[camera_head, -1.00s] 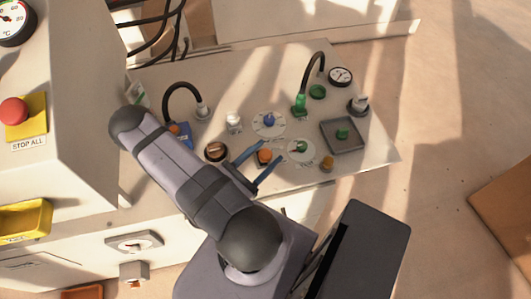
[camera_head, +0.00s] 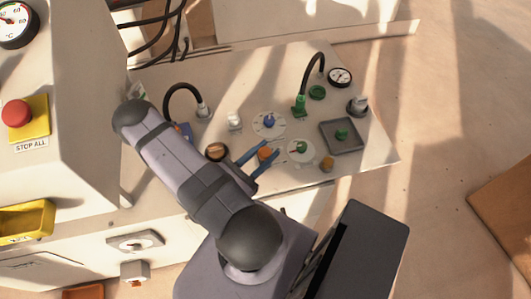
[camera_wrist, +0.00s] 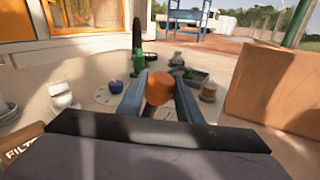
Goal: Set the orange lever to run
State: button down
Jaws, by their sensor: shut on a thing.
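The orange lever (camera_head: 265,153) has a round orange knob and stands on the pale control panel (camera_head: 375,160). Its knob (camera_wrist: 159,88) fills the space between my fingers in the wrist view. My gripper (camera_head: 265,158) has blue fingers shut on the knob, one on each side. The lever's lower part and any position labels around it are hidden or too small to read.
A grey tray (camera_head: 355,147) holds a green piece. A green-ended hose (camera_head: 300,105) arches behind.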

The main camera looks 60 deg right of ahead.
jog(key=shift+w+d+r+n+y+p, duration=0.3)
jog(key=shift+w+d+r+n+p, duration=0.15)
jog(key=shift+p, duration=0.25)
jog(key=w+d+f+n+y+p, duration=0.1)
jog(key=w+d+n+y+p, duration=0.1)
jog(key=w+d+n+y, duration=0.1)
jog(key=shift+w+d+n+g, duration=0.3)
jog(key=shift+w+d+n, duration=0.15)
jog(key=shift+w+d, duration=0.95)
jog(key=shift+f, duration=0.1)
jog(key=c, duration=1.3)
grip_release()
jog(key=shift+a, duration=0.1)
